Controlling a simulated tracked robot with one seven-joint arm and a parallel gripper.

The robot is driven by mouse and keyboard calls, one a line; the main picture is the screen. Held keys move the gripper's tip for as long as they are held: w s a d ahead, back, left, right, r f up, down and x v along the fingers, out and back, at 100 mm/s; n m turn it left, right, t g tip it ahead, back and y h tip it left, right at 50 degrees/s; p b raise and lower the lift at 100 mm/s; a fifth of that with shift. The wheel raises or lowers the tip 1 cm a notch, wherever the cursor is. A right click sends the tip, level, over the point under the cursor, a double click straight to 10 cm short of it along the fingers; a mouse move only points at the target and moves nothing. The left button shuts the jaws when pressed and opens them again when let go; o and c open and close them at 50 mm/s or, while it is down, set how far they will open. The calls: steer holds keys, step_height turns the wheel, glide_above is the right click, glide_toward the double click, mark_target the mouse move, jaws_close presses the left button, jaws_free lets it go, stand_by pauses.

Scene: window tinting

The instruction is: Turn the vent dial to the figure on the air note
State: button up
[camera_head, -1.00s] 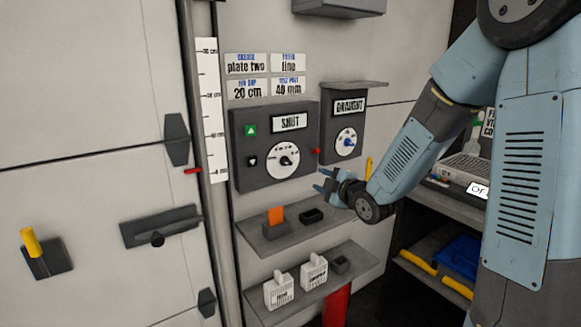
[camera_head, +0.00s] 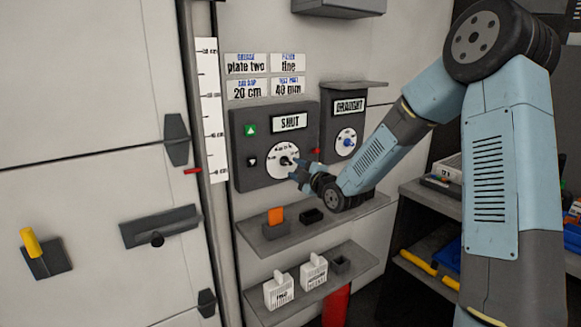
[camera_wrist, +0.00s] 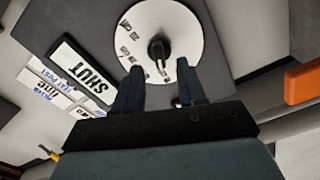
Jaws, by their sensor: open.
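A white round dial (camera_head: 283,160) with a dark central knob is on the dark box labelled SHUT. My gripper (camera_head: 299,172) is open at the lower right of this dial. In the wrist view, the dial (camera_wrist: 160,28) faces my gripper (camera_wrist: 158,72), whose two fingers are spread with the knob (camera_wrist: 159,47) just beyond their tips, roughly in line with the gap. Contact cannot be told. Four notes hang above the box; one reads 20 cm (camera_head: 247,91) and one 40 mm (camera_head: 289,88). Their small headings are hard to read.
A second dial (camera_head: 347,142) with a blue knob is on the DRAUGHT box, right of the SHUT box. Green and black buttons are left of the white dial. A shelf (camera_head: 345,217) with an orange piece (camera_head: 275,215) lies below. A red knob (camera_head: 317,151) is close by.

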mark_target(288, 164)
steer(key=shift+x, duration=1.9)
jaws_close()
